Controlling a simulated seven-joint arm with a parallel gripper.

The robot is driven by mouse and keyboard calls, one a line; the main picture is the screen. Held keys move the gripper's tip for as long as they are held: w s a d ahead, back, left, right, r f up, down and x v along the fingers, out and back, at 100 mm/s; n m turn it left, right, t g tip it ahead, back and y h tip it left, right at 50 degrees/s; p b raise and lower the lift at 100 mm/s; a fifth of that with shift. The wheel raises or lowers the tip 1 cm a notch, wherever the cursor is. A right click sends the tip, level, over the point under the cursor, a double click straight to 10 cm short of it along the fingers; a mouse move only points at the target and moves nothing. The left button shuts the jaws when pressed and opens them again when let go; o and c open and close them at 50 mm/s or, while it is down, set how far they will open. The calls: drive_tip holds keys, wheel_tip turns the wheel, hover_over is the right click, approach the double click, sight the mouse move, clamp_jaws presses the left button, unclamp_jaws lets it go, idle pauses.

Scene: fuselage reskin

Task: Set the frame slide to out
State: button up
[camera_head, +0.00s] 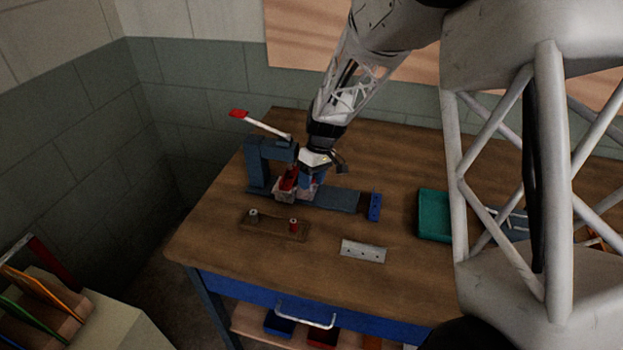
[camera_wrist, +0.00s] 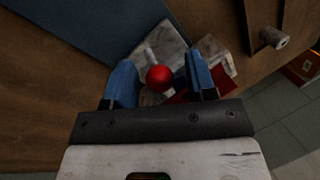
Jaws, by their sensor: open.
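In the wrist view a red ball knob (camera_wrist: 159,77) on a short pale stem rises from a pale, mottled block (camera_wrist: 168,46), which looks like the frame slide. My gripper (camera_wrist: 160,68) is open, with one blue finger on each side of the knob. I cannot tell if either finger touches it. In the head view my gripper (camera_head: 308,177) is down over the blue-grey fixture (camera_head: 335,199) on the bench, next to red and pale parts (camera_head: 287,181). The gripper partly hides the slide there, and its setting cannot be read.
A lever with a red grip (camera_head: 239,114) sticks up at the fixture's left. A blue block (camera_head: 375,207) stands at its right end. In front lie a wooden peg block (camera_head: 272,226) and a drilled metal plate (camera_head: 363,251). A teal tray (camera_head: 432,216) is to the right.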

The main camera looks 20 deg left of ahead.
clamp_jaws()
drive_tip(key=shift+d, duration=0.1)
drive_tip(key=d, duration=1.2)
drive_tip(key=shift+d+r, duration=0.1)
drive_tip(key=shift+d, duration=0.05)
unclamp_jaws()
drive_tip(key=v, duration=0.7)
drive_tip(key=shift+r, duration=0.35)
